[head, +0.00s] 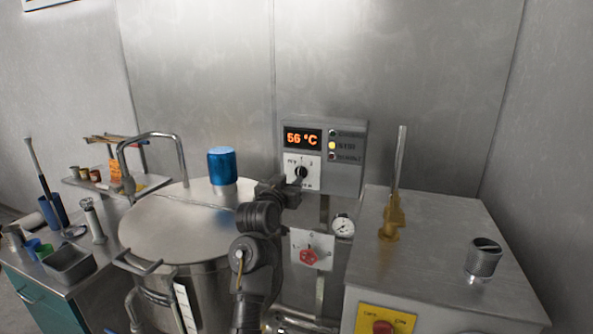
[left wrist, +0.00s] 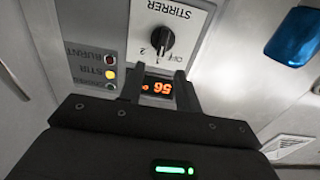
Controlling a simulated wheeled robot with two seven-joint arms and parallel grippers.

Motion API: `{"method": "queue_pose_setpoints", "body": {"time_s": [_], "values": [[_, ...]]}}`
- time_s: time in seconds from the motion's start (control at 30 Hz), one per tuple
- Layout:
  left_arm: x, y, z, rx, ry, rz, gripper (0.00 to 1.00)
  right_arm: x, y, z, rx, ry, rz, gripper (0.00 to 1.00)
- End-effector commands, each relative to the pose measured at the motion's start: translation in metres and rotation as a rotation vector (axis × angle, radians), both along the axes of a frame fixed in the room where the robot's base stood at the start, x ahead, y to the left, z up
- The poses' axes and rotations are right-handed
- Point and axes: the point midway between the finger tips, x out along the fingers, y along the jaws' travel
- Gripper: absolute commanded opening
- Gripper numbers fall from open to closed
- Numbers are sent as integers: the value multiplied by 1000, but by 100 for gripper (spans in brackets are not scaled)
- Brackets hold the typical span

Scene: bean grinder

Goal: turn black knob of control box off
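The control box (head: 348,157) is mounted on the back wall, with a lit orange display reading 56 °C. Its black knob (head: 301,172) sits on a white STIRRER plate below the display, marked OFF, 1 and 2. The black knob also shows upside down in the left wrist view (left wrist: 162,40), uncovered. Its exact setting is too small to tell. My left gripper (head: 290,190) is just below and in front of the knob. In the left wrist view its fingertips (left wrist: 158,84) are apart with nothing between them; the display shows through the gap. My right gripper is not in view.
A steel vat (head: 160,226) with a blue cap (head: 222,166) stands left of my arm. A red knob (head: 309,256) and gauge (head: 343,226) are below the box. A metal cabinet (head: 450,240) stands right. The yellow lamp (head: 332,145) is lit.

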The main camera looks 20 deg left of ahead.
Motion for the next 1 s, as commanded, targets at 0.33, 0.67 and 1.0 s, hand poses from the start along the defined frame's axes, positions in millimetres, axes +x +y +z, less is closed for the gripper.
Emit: {"method": "queue_pose_setpoints", "body": {"time_s": [0.33,0.67,1.0], "values": [[53,-3,1,0,2,0,34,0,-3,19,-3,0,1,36],[65,-4,0,-1,0,0,34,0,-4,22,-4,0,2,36],[65,-4,-1,0,1,0,10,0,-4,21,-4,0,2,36]]}}
